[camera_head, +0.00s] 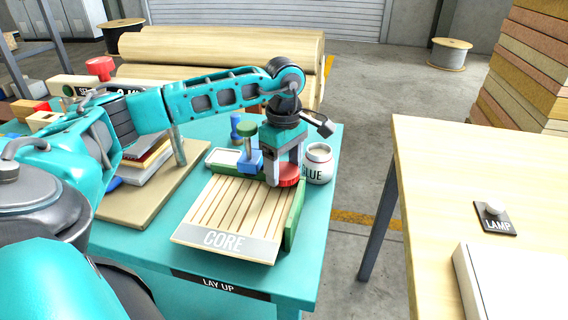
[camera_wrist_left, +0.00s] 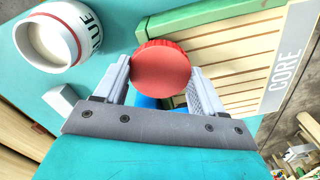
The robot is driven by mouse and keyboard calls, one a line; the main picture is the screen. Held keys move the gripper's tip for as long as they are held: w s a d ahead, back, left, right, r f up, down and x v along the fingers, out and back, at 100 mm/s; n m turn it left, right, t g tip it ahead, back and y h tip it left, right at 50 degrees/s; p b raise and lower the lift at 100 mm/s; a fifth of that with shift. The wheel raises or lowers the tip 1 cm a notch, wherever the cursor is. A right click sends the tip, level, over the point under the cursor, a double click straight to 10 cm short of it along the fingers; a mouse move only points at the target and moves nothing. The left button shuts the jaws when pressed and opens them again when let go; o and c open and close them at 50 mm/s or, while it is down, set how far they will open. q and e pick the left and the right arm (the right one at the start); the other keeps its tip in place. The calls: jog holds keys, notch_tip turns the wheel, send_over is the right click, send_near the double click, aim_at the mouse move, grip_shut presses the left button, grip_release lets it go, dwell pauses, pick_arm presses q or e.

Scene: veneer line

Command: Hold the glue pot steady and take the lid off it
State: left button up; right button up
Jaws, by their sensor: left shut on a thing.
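The white glue pot (camera_head: 319,165), lettered GLUE, stands upright and open on the teal table, near its right edge. In the left wrist view the glue pot (camera_wrist_left: 62,36) shows its round open mouth at the upper left. The red ribbed lid (camera_head: 288,175) is off the pot, just left of it. My left gripper (camera_head: 284,179) points down and is shut on the lid. In the left wrist view the lid (camera_wrist_left: 161,67) sits between the two fingers of the gripper (camera_wrist_left: 160,80). My right gripper is in neither view.
The slatted CORE panel (camera_head: 222,240) with green side rails lies below the lid on the LAY UP table (camera_head: 140,260). Blue and green items (camera_head: 247,150) stand behind it. A pale table with a LAMP switch (camera_head: 495,220) is at the right, across a floor gap.

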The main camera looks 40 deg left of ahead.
aim_at(284, 170)
pick_arm(q)
jog(key=o, duration=1.2)
jog(key=shift+f, duration=0.1)
jog(key=shift+c, duration=0.2)
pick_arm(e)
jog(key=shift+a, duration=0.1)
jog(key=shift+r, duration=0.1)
pick_arm(q)
jog(key=shift+r+p, duration=0.3)
jog(key=shift+r, duration=0.1)
notch_tip(284, 170, up, 12)
jog(key=p, duration=0.1)
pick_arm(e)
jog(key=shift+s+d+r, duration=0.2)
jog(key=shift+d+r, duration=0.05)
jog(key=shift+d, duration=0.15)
pick_arm(q)
jog(key=shift+r, duration=0.1)
